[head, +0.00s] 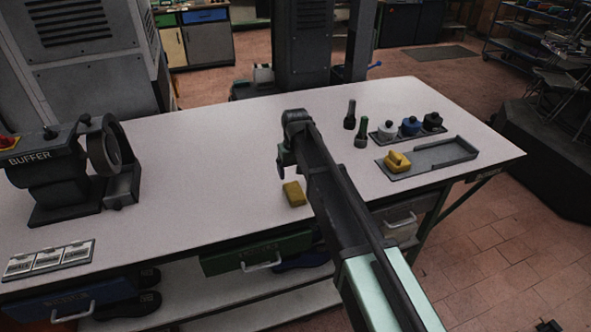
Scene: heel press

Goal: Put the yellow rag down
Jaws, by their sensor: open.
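A yellow folded piece (294,193), which looks like the yellow rag, lies on the white bench top near its front edge. A second yellow item (398,161), lumpier in shape, sits at the left end of the grey tray (440,153); I cannot tell for sure which one is the rag. My gripper (282,166) is just above and slightly left of the yellow piece on the bench. It is open and seems empty, with a gap between it and that piece. My own arm hides part of the gripper and the bench behind it.
A buffer machine (60,165) stands at the bench's left, with a label plate (48,258) in front. Two dark upright bottles (350,115) and a holder with several lidded pots (410,126) stand behind the tray. The bench between buffer and gripper is clear.

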